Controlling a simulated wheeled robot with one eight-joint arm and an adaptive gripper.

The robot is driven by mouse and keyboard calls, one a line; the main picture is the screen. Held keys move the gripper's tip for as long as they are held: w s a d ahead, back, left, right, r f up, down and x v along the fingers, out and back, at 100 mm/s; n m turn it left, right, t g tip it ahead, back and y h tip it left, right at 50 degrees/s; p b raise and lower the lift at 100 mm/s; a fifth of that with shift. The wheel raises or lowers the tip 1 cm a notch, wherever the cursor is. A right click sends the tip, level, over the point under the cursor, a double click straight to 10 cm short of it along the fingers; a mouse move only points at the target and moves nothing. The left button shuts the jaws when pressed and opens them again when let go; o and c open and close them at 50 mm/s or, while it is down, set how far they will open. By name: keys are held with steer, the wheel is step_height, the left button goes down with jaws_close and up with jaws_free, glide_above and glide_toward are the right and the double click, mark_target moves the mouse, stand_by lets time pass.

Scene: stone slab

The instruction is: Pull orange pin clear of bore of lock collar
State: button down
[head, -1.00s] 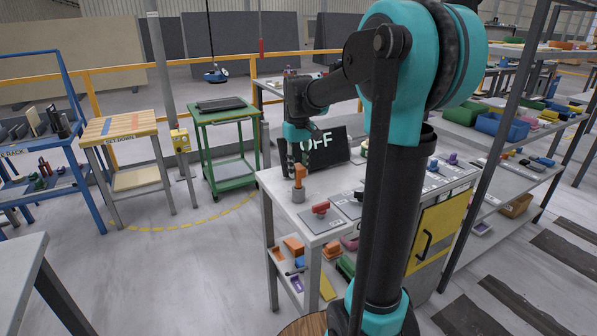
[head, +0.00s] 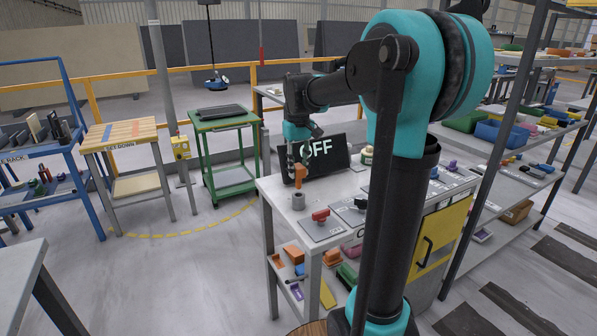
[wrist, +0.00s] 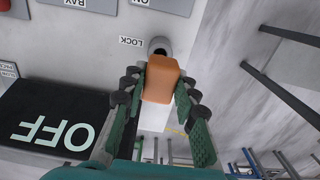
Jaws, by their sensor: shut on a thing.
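The orange pin (head: 299,174) stands upright above the grey lock collar (head: 298,201) near the left end of the bench. My gripper (head: 298,164) comes down on the pin from above and is shut on its orange head. In the wrist view the orange head (wrist: 160,80) sits between the two green-padded fingers. The collar (wrist: 160,46) shows just beyond it, with part of its dark bore visible beside the LOCK label. The pin's lower end is hidden in the wrist view, and I cannot tell whether it is clear of the bore.
A black OFF sign (head: 318,156) stands close behind the pin. A wooden-topped set-down table (head: 120,132) and a green cart (head: 224,113) stand to the left, with open floor between.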

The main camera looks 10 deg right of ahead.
steer(key=shift+r, duration=2.45)
